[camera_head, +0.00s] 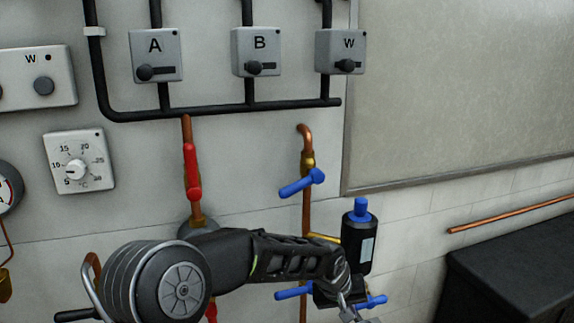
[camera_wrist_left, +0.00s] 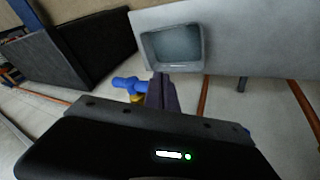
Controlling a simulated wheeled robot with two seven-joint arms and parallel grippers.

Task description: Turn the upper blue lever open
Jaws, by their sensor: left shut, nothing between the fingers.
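The upper blue lever (camera_head: 302,183) sits on a brass valve on a vertical copper pipe. It lies crosswise to the pipe, its left end lower. My left arm reaches across below it, and my left gripper (camera_head: 352,312) is at the bottom edge, below and right of the lever and apart from it. In the left wrist view the shut, empty fingers (camera_wrist_left: 162,92) are beside a blue handle (camera_wrist_left: 128,83) with brass under it; I cannot tell which lever that is. My right gripper is not in view.
Lower blue handles (camera_head: 293,291) (camera_head: 371,301) are close to my left gripper. A black bottle with a blue cap (camera_head: 360,235) stands just above it. A red lever (camera_head: 192,173) is on the pipe to the left. A dark cabinet (camera_head: 515,275) is at the right.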

